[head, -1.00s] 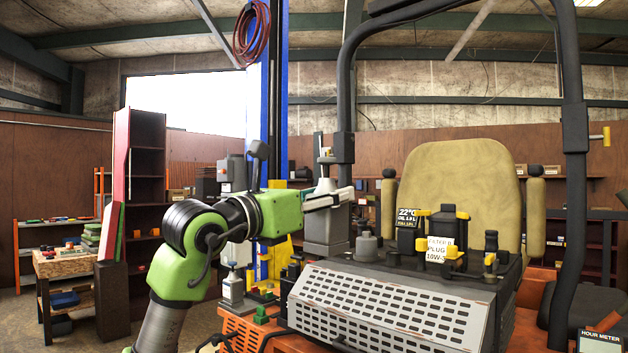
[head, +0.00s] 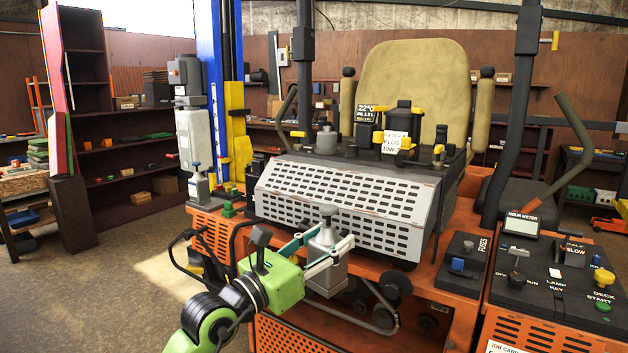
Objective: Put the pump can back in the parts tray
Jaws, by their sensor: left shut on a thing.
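My left gripper (head: 322,256) comes in from the lower left, shut on the grey pump can (head: 327,245). Its pale fingers lie on either side of the can's body. The can is upright, with a rounded knob on top, in front of the mower's perforated silver grille and orange front. Whether its base touches anything is not clear. I cannot pick out a parts tray for certain in this view. My right gripper is not in view.
The orange mower (head: 462,295) fills the centre and right, its control panel (head: 545,270) at the right. A grey can with a blue knob (head: 198,185) stands left of the grille. A red-sided shelf (head: 88,100) is at the back left. The floor (head: 110,290) at the lower left looks clear.

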